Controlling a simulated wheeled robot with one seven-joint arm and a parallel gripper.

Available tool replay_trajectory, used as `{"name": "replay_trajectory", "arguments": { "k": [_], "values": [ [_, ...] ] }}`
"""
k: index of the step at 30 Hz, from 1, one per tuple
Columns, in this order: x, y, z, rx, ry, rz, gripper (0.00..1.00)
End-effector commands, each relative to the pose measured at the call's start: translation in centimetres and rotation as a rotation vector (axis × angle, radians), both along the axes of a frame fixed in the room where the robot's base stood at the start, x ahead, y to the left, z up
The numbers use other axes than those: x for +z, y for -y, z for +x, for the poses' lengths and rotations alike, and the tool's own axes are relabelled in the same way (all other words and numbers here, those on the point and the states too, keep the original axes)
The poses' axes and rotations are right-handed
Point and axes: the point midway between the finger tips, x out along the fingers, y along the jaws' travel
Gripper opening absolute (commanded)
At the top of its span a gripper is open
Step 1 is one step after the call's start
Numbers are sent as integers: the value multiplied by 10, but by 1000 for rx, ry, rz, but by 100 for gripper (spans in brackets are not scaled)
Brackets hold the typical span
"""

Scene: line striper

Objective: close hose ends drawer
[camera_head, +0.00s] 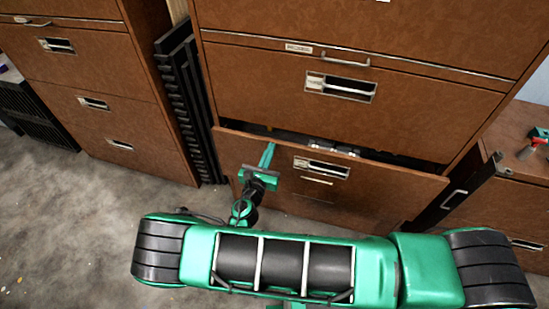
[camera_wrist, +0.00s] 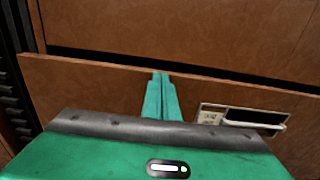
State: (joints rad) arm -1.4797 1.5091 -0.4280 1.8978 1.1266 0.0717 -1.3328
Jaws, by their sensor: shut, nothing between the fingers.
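The drawer (camera_head: 255,158) that stands partly open is the lowest of the middle brown cabinet. Its front sits out from the cabinet, with dark contents showing in the gap behind the top edge. It has a label-and-handle plate (camera_head: 322,167); its lettering is too small to read. In the wrist view the drawer front (camera_wrist: 80,90) fills the middle, with its handle plate (camera_wrist: 243,118) to the right. My gripper (camera_head: 269,148) is shut and empty at the left part of the front, near its top edge. It shows in the wrist view too (camera_wrist: 161,78); I cannot tell whether it touches.
A shut brown cabinet (camera_head: 90,75) stands at left, with black slatted panels (camera_head: 187,105) between it and the middle cabinet. At right is a lower brown cabinet (camera_head: 520,195) with a red and green tool (camera_head: 533,141) on top. Concrete floor (camera_head: 60,230) is clear at left.

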Motion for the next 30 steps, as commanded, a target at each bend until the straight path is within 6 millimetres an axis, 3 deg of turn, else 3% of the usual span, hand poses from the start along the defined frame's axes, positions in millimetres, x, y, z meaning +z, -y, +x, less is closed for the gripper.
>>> {"name": "replay_trajectory", "arguments": {
  "k": [12,30],
  "values": [
    [0,-2,23,12,-1,1,0],
    [-1,-4,18,13,-1,0,0]
  ]
}}
